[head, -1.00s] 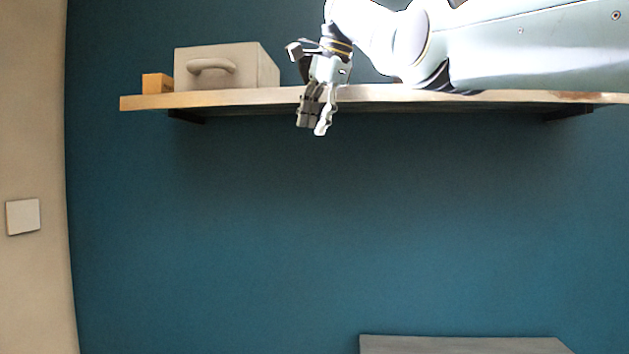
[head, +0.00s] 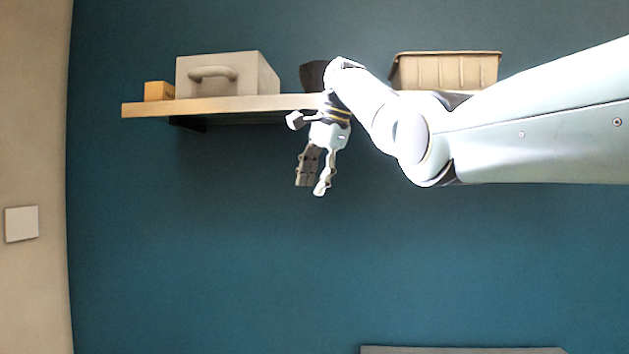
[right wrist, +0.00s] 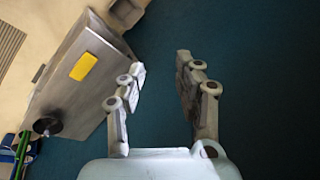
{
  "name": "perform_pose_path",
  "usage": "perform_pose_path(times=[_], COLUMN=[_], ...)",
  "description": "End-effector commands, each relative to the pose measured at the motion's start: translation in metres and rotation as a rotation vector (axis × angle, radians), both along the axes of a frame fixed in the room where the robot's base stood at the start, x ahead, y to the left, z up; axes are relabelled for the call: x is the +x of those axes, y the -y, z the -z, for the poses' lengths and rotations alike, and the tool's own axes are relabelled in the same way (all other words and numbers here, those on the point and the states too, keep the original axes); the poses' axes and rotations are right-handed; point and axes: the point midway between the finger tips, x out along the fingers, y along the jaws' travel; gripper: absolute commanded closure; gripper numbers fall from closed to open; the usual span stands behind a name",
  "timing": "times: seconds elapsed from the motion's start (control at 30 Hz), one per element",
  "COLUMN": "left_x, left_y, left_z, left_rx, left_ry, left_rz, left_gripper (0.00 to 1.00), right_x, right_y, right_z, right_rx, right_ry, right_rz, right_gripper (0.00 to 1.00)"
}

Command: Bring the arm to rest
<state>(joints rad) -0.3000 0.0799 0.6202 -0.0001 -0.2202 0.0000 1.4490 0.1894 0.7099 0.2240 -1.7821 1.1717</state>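My right arm (head: 540,125) comes in from the right in the head view, in front of the wall shelf. My right gripper (head: 314,190) hangs fingers down, just below the shelf's front edge in the picture. In the right wrist view its two fingers (right wrist: 160,85) stand apart with nothing between them. Behind them I see only dark blue surface. My left gripper does not show in any view.
A wooden shelf (head: 215,105) holds a grey box with a handle (head: 255,75), a small orange block (head: 158,91), a dark object (head: 312,75) and a tan bin (head: 450,70). A grey surface (head: 460,350) shows at the bottom. A metal box-like thing (right wrist: 75,75) is left of the fingers.

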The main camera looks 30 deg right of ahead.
Motion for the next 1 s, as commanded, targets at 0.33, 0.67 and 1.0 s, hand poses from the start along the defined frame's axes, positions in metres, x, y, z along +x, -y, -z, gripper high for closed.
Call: perform_pose_path(times=[0.33, 0.67, 1.0], left_x=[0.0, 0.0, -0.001], left_y=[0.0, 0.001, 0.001], left_z=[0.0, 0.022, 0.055], left_rx=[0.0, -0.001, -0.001], left_ry=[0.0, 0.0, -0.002], left_rz=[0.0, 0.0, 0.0], left_gripper=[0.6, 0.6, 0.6], right_x=[0.0, -0.024, -0.127], right_y=[0.0, -0.005, -0.015], right_z=[0.0, 0.16, 0.43], right_rx=[0.0, 0.002, -0.013], right_ry=[-0.001, -0.203, -0.518], right_rz=[0.0, -0.007, -0.029], right_gripper=[0.67, 0.67, 0.67])
